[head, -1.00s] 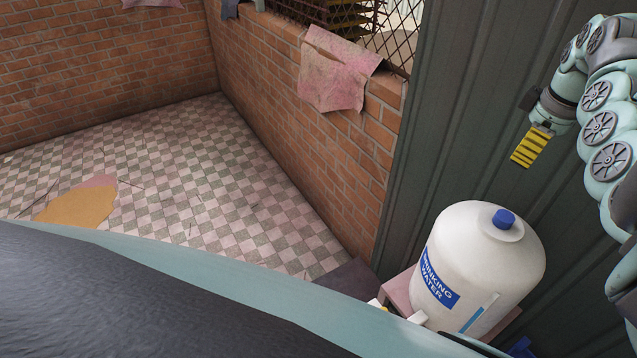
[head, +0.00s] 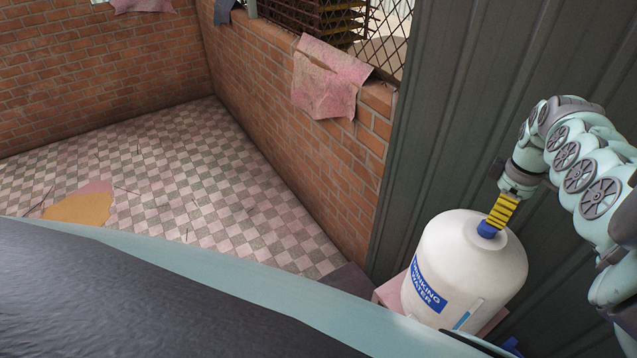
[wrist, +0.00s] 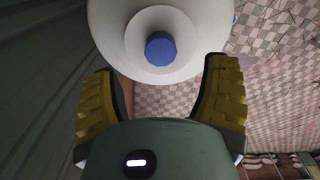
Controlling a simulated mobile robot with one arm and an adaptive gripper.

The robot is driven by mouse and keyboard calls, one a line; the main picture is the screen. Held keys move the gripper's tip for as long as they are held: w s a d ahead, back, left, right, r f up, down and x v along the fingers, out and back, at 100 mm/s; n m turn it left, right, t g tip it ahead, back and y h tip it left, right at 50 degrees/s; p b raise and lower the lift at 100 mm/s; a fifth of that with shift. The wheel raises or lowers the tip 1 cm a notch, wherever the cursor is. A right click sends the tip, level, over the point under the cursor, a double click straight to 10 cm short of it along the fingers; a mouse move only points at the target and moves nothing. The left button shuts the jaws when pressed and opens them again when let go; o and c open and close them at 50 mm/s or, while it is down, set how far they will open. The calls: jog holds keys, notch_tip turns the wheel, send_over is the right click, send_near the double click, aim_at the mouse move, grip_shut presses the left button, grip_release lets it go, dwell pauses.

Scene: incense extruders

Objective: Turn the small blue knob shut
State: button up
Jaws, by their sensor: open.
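The small blue knob (head: 487,229) sits on top of a white water tank (head: 465,265) labelled "DRINKING WATER". My gripper (head: 503,210) is right at the knob in the head view, its yellow ribbed fingers overlapping the knob's upper side. In the wrist view the knob (wrist: 160,48) shows on the tank's round raised neck. My gripper (wrist: 160,70) is open, one finger to the left and one to the right of the knob's line. The knob appears centred across the gap, at or just beyond the fingertips. I cannot tell whether they touch it.
The tank stands on a pink stand (head: 390,291) beside a dark corrugated metal wall (head: 455,110). A brick wall (head: 290,130) with a torn pink sheet (head: 325,80) is further left. The checkered floor (head: 170,180) is mostly open.

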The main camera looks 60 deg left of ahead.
aim_at(491, 227)
notch_tip(491, 227, down, 4)
jog(key=shift+s+b, duration=0.1)
jog(key=shift+b, duration=0.25)
jog(key=shift+a+f+b, duration=0.1)
jog(key=shift+f+b, duration=0.65)
jog(key=shift+f, duration=0.4)
jog(key=shift+c, duration=0.3)
jog(key=c, duration=1.1)
